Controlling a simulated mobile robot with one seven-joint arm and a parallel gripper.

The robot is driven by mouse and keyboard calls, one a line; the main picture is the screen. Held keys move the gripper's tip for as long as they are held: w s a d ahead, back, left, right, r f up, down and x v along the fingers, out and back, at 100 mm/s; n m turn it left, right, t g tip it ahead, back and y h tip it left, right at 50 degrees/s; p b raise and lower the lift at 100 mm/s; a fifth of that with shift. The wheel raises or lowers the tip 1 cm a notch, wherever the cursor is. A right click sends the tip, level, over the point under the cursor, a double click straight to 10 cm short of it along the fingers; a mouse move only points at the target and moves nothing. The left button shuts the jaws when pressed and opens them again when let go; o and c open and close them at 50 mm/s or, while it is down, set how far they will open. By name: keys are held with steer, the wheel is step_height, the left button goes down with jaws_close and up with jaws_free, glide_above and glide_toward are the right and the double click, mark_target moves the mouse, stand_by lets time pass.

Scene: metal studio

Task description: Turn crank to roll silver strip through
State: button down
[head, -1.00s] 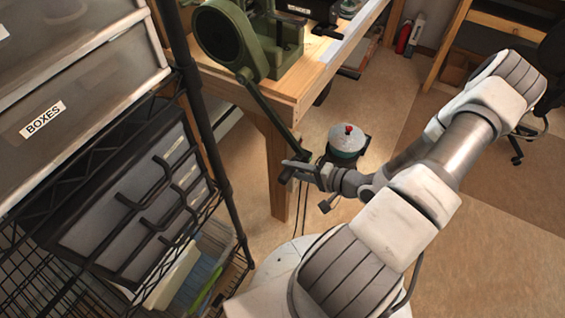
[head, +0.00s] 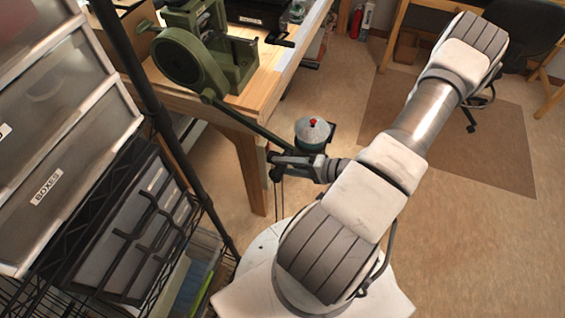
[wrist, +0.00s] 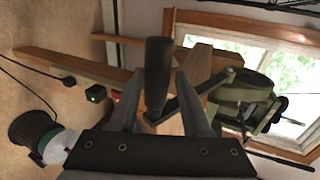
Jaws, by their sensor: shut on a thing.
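The green rolling mill (head: 200,60) stands on the wooden bench at the upper left of the head view. Its crank arm (head: 245,122) slants down and right from the round gear housing. My gripper (head: 277,160) is at the lower end of this arm, beyond the bench edge. In the wrist view the dark crank handle (wrist: 158,70) stands between the two fingers of my gripper (wrist: 158,90), which is shut on it. The mill also shows at the right of the wrist view (wrist: 245,100). I cannot make out the silver strip or the rollers.
A wire shelf with drawers and bins (head: 110,220) stands close on the left. Open floor (head: 360,130) lies to the right.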

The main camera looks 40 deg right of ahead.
steer(key=r+p, duration=0.1)
steer(key=r, duration=0.1)
steer(key=r+p, duration=0.1)
steer(key=r, duration=0.1)
steer(key=r+p, duration=0.2)
steer(key=r, duration=0.1)
steer(key=shift+s+a, duration=0.35)
steer(key=shift+a, duration=0.05)
step_height(320, 180, up, 9)
steer(key=p, duration=0.8)
steer(key=shift+d+f+p, duration=0.15)
steer(key=shift+d+p, duration=0.25)
steer(key=shift+d, duration=0.05)
steer(key=shift+c, duration=2.4)
jaws_free()
steer(key=shift+s+d, duration=0.1)
steer(key=shift+s, duration=0.05)
steer(key=p+v, duration=0.2)
steer(key=v, duration=0.5)
steer(key=shift+f, duration=0.15)
